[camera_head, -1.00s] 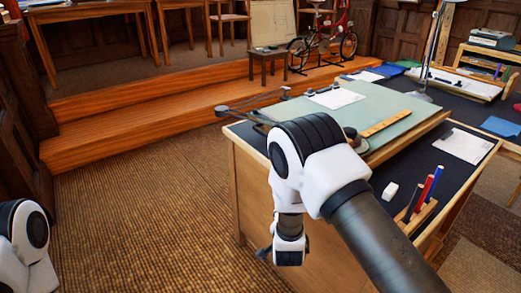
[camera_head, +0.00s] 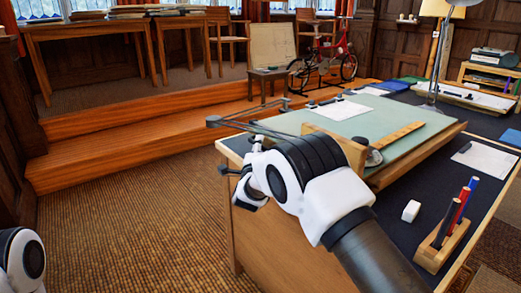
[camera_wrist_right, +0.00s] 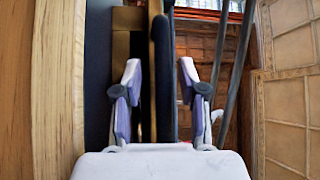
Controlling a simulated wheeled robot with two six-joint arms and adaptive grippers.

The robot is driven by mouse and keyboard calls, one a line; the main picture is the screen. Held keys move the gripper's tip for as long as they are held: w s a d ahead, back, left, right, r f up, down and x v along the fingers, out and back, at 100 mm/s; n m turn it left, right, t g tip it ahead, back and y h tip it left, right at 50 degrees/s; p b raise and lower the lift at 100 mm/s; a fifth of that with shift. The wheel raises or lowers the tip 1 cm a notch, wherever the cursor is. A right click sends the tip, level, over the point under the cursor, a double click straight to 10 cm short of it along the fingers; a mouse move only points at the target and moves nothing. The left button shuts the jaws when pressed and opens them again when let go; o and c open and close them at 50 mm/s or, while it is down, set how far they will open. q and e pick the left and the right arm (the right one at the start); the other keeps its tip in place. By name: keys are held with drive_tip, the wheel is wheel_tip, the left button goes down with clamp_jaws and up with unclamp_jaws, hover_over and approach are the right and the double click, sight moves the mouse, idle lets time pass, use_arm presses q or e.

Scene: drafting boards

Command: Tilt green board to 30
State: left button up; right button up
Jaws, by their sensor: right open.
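The green board (camera_head: 405,117) lies at a low slope on the near desk in the head view. I cannot read its angle. My right gripper (camera_head: 243,160) is at the desk's left side, beside the board's near left end, partly hidden by my own wrist. In the right wrist view my right gripper (camera_wrist_right: 160,97) is open. A dark strip, seemingly the board's edge (camera_wrist_right: 162,70), runs lengthwise between its fingers, with no clear contact. A brass-coloured strip (camera_wrist_right: 128,45) lies beside it. My left gripper is out of view; only part of my left arm shows at lower left.
On the board lie a white sheet (camera_head: 342,110) and a wooden ruler (camera_head: 398,135); thin dark linkage bars (camera_head: 250,126) overhang its left side. A white block (camera_head: 411,211) and a pen holder (camera_head: 443,247) stand on the dark desktop. The floor at left is clear.

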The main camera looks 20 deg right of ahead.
drive_tip(key=shift+r, duration=0.2)
drive_tip(key=shift+f, duration=0.1)
clamp_jaws()
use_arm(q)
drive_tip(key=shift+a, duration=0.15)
use_arm(e)
drive_tip(key=shift+d, duration=0.1)
